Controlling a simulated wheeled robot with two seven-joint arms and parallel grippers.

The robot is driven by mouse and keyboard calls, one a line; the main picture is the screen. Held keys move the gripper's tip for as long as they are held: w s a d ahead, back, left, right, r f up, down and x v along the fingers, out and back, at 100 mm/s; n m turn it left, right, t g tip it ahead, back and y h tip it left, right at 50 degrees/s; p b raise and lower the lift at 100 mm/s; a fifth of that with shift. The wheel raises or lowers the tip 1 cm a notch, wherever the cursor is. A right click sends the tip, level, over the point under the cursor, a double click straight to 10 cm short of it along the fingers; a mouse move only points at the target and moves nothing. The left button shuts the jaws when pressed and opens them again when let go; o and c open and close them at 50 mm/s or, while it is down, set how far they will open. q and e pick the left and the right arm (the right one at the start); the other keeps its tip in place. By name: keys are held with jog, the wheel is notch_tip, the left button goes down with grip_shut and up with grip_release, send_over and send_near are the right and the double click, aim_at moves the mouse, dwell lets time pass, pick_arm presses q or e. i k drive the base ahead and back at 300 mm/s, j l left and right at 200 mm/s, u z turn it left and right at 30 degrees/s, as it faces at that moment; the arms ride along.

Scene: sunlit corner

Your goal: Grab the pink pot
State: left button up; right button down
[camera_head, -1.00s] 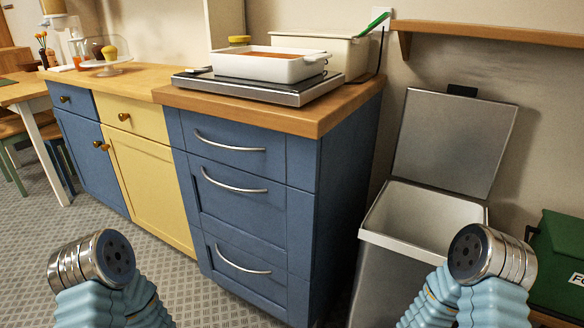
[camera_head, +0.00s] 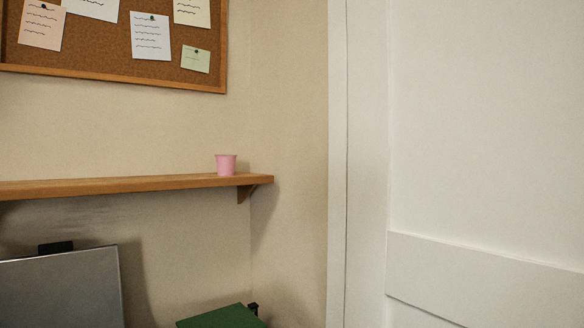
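A small pink pot (camera_head: 226,166) stands upright near the right end of a wooden wall shelf (camera_head: 120,186). Nothing covers it in the head view. Neither of my grippers is in this view, so how far they are from the pot cannot be seen.
Below the shelf are the raised grey lid of a bin (camera_head: 62,290) and a green box top (camera_head: 222,317). A corkboard with notes (camera_head: 110,76) hangs above. A white panelled door (camera_head: 480,180) fills the right side, past the wall corner.

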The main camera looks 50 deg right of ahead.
aim_at(225, 164)
jog(key=z, duration=1.6)
